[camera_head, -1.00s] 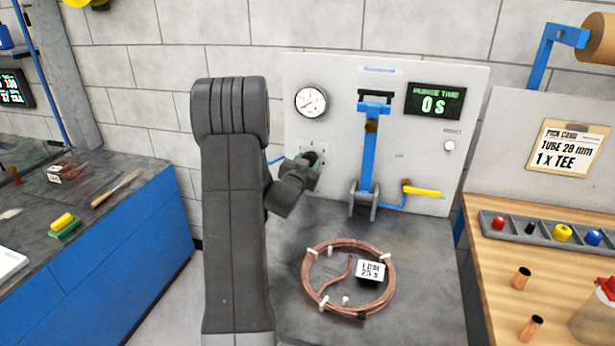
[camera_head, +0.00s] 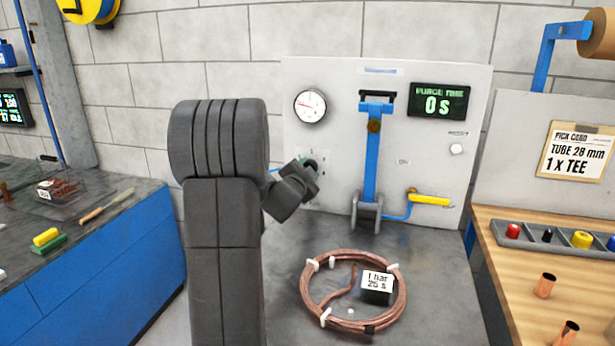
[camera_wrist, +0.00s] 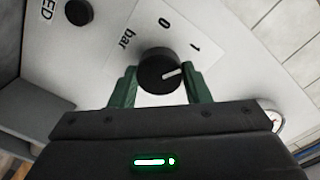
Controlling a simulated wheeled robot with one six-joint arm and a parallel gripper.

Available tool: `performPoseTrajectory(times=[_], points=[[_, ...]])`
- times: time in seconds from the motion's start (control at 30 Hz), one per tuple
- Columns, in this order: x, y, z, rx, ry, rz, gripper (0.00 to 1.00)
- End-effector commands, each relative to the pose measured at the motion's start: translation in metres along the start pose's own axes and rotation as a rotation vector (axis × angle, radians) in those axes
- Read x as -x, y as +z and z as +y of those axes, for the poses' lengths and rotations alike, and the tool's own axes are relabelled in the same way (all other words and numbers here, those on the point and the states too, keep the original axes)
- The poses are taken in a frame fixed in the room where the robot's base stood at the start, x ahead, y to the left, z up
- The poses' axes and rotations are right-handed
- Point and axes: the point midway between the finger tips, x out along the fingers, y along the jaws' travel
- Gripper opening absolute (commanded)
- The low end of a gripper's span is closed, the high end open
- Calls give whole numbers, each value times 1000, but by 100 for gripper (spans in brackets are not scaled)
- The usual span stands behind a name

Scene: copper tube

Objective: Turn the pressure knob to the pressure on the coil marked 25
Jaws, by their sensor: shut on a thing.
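The black pressure knob (camera_wrist: 160,70) with a white pointer mark is in the wrist view, on a white panel marked 0, 1 and bar. Its mark points right, slightly up, below the printed 1. My gripper's green fingers (camera_wrist: 160,84) stand on both sides of the knob, shut on it. In the head view my gripper (camera_head: 306,170) is at the panel and hides most of the knob. The copper coil (camera_head: 394,310) lies on the grey bench, with a label (camera_head: 377,281) reading 1 bar, 25 s. The round gauge (camera_head: 310,106) has a red needle; its numbers are too small to read.
A blue lever (camera_head: 371,155) and a yellow-handled valve (camera_head: 430,200) are right of my gripper. A parts tray (camera_head: 530,250) and copper fittings (camera_head: 545,285) are on the wooden bench at right.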

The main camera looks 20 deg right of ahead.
Motion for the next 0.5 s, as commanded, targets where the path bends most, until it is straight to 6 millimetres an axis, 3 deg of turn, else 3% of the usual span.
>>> performPoseTrajectory(times=[0.47, 0.5], points=[[0, 0, 0, -16, 1, 0, 20], [0, 0, 0, -16, 1, 0, 45]])
